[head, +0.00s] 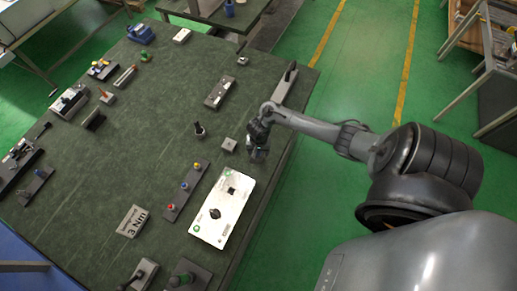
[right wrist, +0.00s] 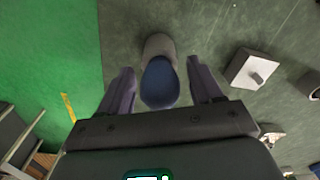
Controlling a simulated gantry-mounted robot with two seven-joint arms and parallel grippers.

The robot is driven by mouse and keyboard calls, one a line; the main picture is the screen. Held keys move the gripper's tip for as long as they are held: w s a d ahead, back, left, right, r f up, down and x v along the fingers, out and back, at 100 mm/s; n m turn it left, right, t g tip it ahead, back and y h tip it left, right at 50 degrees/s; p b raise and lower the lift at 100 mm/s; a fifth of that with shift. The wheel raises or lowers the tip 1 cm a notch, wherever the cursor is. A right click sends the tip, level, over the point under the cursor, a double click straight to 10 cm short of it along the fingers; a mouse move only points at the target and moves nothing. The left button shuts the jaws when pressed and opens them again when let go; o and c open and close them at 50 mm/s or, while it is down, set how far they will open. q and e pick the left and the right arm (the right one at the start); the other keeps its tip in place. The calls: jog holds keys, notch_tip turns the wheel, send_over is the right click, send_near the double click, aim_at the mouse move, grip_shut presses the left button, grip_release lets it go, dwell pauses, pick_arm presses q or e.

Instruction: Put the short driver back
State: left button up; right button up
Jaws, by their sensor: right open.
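My right gripper (head: 258,153) is over the right side of the green table in the head view. In the right wrist view the right gripper (right wrist: 160,88) is open, with one finger on each side of a short, rounded object with a blue end and a grey body (right wrist: 159,82), which looks like the short driver. Gaps show between it and both fingers. Its lower end and what it stands on are hard to make out. In the head view it is mostly hidden by the gripper. My left gripper is not in view.
A small grey block (head: 229,145) with a peg sits just left of the gripper; it also shows in the right wrist view (right wrist: 252,69). A dark-handled tool (head: 199,131) stands farther left. A white panel (head: 222,207) lies nearer. The table's right edge is close.

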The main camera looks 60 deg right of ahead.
jog(key=shift+r, duration=0.1)
notch_tip(320, 180, up, 11)
jog(key=p, duration=0.5)
jog(key=shift+a, duration=0.15)
jog(key=shift+r+p, duration=0.4)
jog(key=shift+p, duration=0.15)
jog(key=shift+a, duration=0.25)
jog(key=s+a+r+n+t, duration=0.1)
jog(key=a+r+n+t, duration=0.1)
jog(key=a+r+n, duration=0.5)
jog(key=s+a+n+t, duration=0.2)
jog(key=a+n, duration=0.2)
jog(key=a, duration=0.7)
jog(key=s+a+r+n, duration=0.2)
jog(key=s+r+n, duration=0.2)
jog(key=s+r, duration=0.2)
notch_tip(320, 180, up, 2)
jog(key=shift+a+r+g+y, duration=0.2)
jog(key=shift+a+g+y, duration=0.05)
jog(key=shift+g+y, duration=0.05)
